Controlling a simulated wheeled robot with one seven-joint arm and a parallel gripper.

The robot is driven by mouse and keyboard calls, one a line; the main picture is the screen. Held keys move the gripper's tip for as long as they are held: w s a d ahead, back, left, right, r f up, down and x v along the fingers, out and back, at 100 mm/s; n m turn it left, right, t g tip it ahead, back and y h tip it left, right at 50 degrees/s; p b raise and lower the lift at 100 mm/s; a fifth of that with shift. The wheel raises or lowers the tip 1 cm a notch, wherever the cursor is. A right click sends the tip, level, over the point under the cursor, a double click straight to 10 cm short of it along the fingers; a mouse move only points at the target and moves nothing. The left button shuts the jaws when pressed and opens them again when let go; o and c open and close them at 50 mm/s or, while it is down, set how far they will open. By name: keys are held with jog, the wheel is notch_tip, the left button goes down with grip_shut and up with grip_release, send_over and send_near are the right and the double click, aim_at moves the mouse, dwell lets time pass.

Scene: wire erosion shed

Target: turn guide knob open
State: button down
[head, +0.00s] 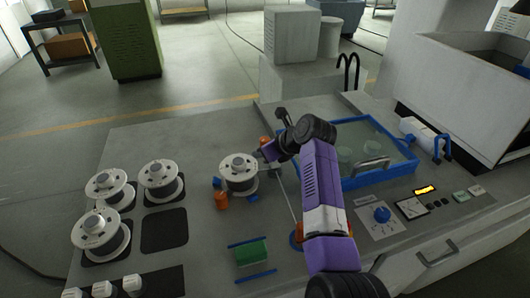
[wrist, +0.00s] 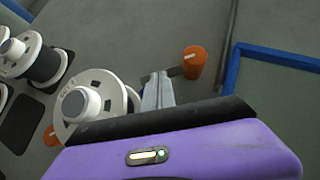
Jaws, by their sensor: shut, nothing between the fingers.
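My purple arm reaches over the machine top, and my gripper (head: 270,153) is shut and empty just right of a white wire spool (head: 238,168). In the wrist view the closed grey fingers (wrist: 157,92) lie between that spool (wrist: 82,103) and an orange cylinder (wrist: 194,61). The fingertips look close to the orange cylinder's lever-like side piece; contact cannot be told. A second orange cylinder (head: 222,201) stands in front of the spool. Which of these is the guide knob is not clear.
A blue-rimmed tank (head: 330,186) lies behind and right of my arm. Several spools (head: 96,228) stand at left beside a dark empty pad (head: 165,230). A green block (head: 251,252) lies between blue rails in front. A white bin (head: 480,90) rises at right.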

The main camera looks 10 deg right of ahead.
jog(key=shift+w+a+p, duration=0.3)
jog(key=shift+a+p, duration=0.25)
jog(key=shift+p, duration=0.3)
jog(key=shift+w+a+p, duration=0.55)
jog(key=shift+p, duration=0.3)
dwell(0.5)
